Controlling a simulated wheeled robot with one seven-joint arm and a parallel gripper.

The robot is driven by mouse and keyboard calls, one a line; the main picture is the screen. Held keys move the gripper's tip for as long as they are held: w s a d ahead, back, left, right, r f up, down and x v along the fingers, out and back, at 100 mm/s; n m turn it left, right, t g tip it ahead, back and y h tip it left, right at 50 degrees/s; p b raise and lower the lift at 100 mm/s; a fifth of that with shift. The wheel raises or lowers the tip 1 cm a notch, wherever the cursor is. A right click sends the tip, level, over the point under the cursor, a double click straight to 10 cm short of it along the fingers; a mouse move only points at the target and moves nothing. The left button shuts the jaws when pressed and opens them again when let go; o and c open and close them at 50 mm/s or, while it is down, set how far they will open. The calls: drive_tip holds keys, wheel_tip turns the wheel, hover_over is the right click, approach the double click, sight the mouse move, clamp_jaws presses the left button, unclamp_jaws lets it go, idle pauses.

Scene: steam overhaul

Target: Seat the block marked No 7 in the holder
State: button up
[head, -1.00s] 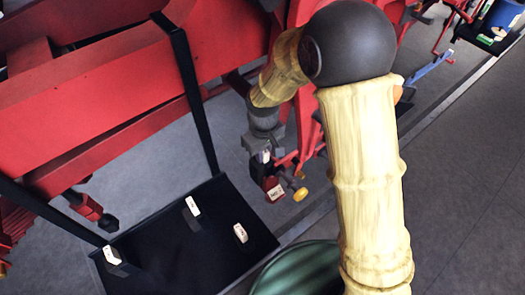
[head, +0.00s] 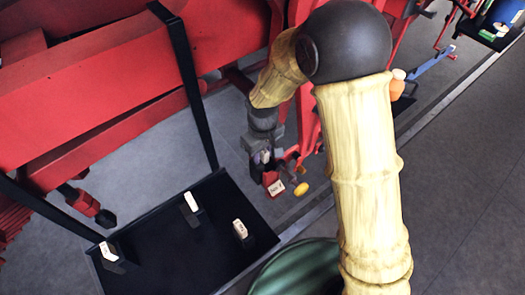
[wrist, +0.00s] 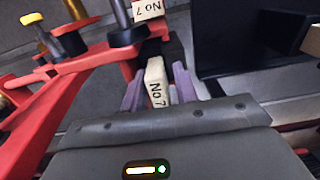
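My gripper (head: 262,158) hangs under the arm beside the red machine. In the wrist view its two purple fingers (wrist: 160,92) are shut on a pale block marked No 7 (wrist: 156,82), one finger on each side. The red holder (head: 272,178) carries a white label reading No 7 (wrist: 148,10), which also shows in the head view (head: 276,188). The held block is close to the holder, with a dark part of it just beyond the block's far end. I cannot tell whether they touch; the block's lower part is hidden.
A black tray (head: 165,262) to the left of the holder bears three white-topped blocks standing apart. Black bars (head: 188,85) rise from it. A yellow knob (head: 301,189) sits beside the holder. A green round object (head: 300,270) stands in front. Open floor lies right.

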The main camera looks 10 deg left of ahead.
drive_tip(key=shift+o, duration=0.2)
drive_tip(key=shift+w+d, duration=0.15)
drive_tip(key=shift+w+r, duration=0.15)
drive_tip(key=shift+r, duration=0.3)
wheel_tip(320, 180, up, 16)
drive_tip(key=b, duration=0.2)
drive_tip(key=shift+s+a+r+b, duration=0.2)
drive_tip(key=shift+s+r+b, duration=0.05)
drive_tip(key=shift+s+b, duration=0.1)
drive_tip(key=s+d+f+m+t, duration=0.1)
drive_tip(key=s+d+f+m, duration=0.1)
drive_tip(key=d, duration=0.6)
drive_tip(key=s+d+f+m, duration=0.2)
drive_tip(key=d+f+m, duration=0.2)
drive_tip(key=d, duration=0.5)
drive_tip(key=s+d+f+m+t, duration=0.1)
drive_tip(key=d+f+m, duration=0.3)
drive_tip(key=d, duration=0.4)
drive_tip(key=shift+s+d+t, duration=0.3)
drive_tip(key=shift+s+d, duration=0.05)
drive_tip(key=shift+s, duration=0.55)
